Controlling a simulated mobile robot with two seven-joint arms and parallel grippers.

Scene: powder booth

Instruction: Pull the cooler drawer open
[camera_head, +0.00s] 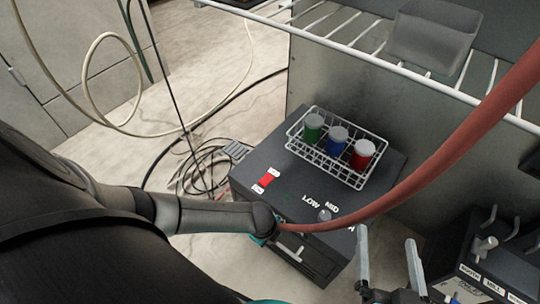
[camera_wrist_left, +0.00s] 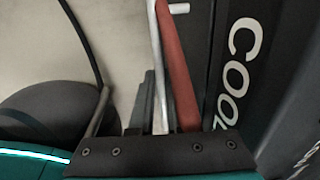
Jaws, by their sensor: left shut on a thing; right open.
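The cooler (camera_head: 255,185) is a dark box with a red switch and a knob on top. The pale bar handle (camera_head: 290,253) of its drawer (camera_head: 318,263) shows low on the front. In the left wrist view the handle (camera_wrist_left: 156,60) runs beside a dark front lettered "COOL" (camera_wrist_left: 240,70). My left gripper (camera_head: 265,236) is at the handle's left end and shut on it; its fingertips are largely hidden in the head view. I cannot tell how far the drawer stands out. My right gripper (camera_head: 389,262) is open and empty, right of the drawer front.
A red hose (camera_head: 430,180) crosses over the cooler to my left gripper and lies close by the handle (camera_wrist_left: 177,75). A wire basket (camera_head: 318,163) with three capped jars stands on the cooler. A wire shelf (camera_head: 350,38) overhangs behind. Loose cables (camera_head: 200,165) lie on the left floor.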

